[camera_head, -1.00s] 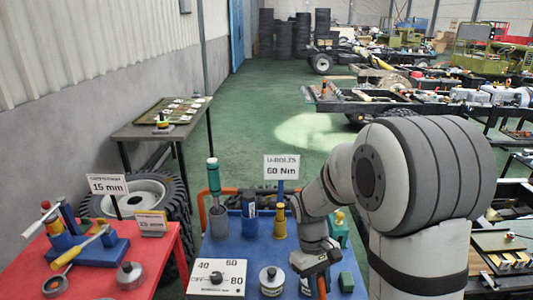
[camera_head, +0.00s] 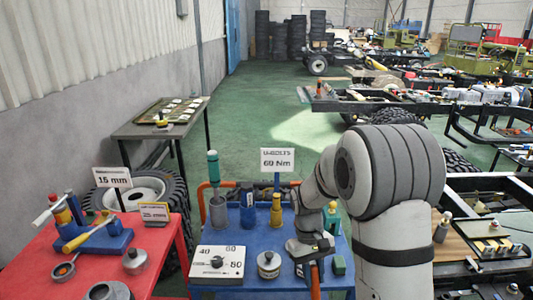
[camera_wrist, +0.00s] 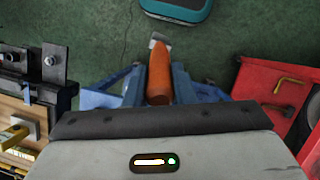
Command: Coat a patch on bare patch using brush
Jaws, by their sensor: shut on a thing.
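My gripper (camera_wrist: 158,88) is shut on the brush (camera_wrist: 159,72), whose orange handle stands between the fingers in the wrist view. A small pale tip shows at the handle's far end. In the head view my gripper (camera_head: 311,256) hangs over the right part of the blue cart top (camera_head: 250,283), and an orange piece, likely the brush handle (camera_head: 315,281), shows below it. I cannot make out the bare patch in either view.
The blue cart carries a dial box (camera_head: 217,263), a round tin (camera_head: 269,263) and several bottles. A red table (camera_head: 165,243) with tools stands left. Chassis frames (camera_head: 400,105) stand behind and right. Green floor (camera_head: 250,125) is open beyond the cart.

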